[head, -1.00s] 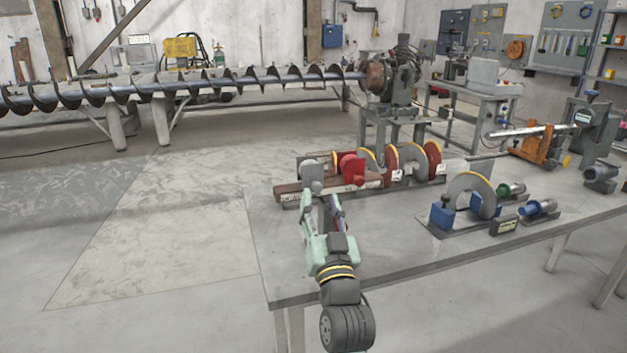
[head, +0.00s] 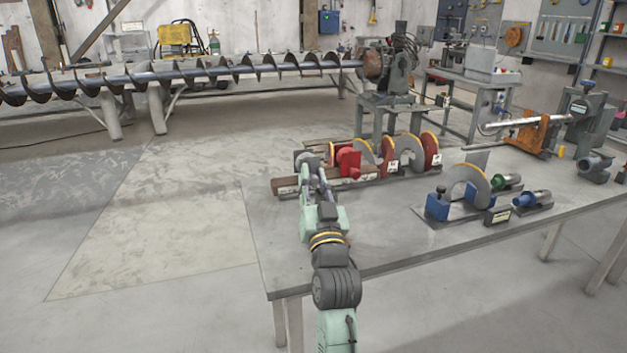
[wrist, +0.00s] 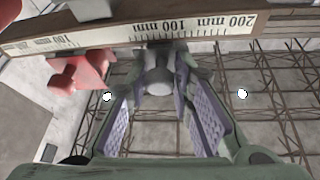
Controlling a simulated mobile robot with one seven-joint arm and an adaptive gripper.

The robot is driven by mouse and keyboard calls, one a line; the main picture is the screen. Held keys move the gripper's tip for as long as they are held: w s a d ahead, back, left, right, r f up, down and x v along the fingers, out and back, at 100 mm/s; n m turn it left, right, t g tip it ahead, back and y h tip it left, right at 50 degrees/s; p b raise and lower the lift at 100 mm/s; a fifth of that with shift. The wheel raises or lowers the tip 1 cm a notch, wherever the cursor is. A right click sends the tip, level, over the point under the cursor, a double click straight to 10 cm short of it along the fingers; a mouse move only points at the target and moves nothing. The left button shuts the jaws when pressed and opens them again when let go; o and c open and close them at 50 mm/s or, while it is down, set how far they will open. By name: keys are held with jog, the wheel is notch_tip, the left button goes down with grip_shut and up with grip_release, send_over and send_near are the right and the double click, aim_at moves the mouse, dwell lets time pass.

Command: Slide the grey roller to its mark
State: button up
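The grey roller (head: 305,158) sits at the left part of the scale rail (head: 287,186), beside a red block. In the wrist view the grey roller (wrist: 158,80) shows between the tips of my gripper (wrist: 160,78). The rail (wrist: 125,35) crosses behind it, with a millimetre scale reading 100 mm and 200 mm. In the head view my gripper (head: 313,180) reaches the roller from the front. The fingers stand apart, one on each side of the roller. I cannot tell whether the pads touch it. I cannot make out which mark is the roller's.
A red block (wrist: 78,72) is close left of my gripper in the wrist view. In the head view, red parts (head: 346,160) and yellow-edged discs (head: 408,150) stand along the rail. A grey arch on blue blocks (head: 437,206) is to the right. The table front (head: 380,232) is clear.

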grip_shut()
jog(key=shift+a+f+b, duration=0.1)
jog(key=shift+f+b, duration=0.05)
jog(key=shift+b, duration=0.2)
dwell(0.3)
jog(key=o, duration=0.5)
grip_release()
jog(key=v, duration=1.2)
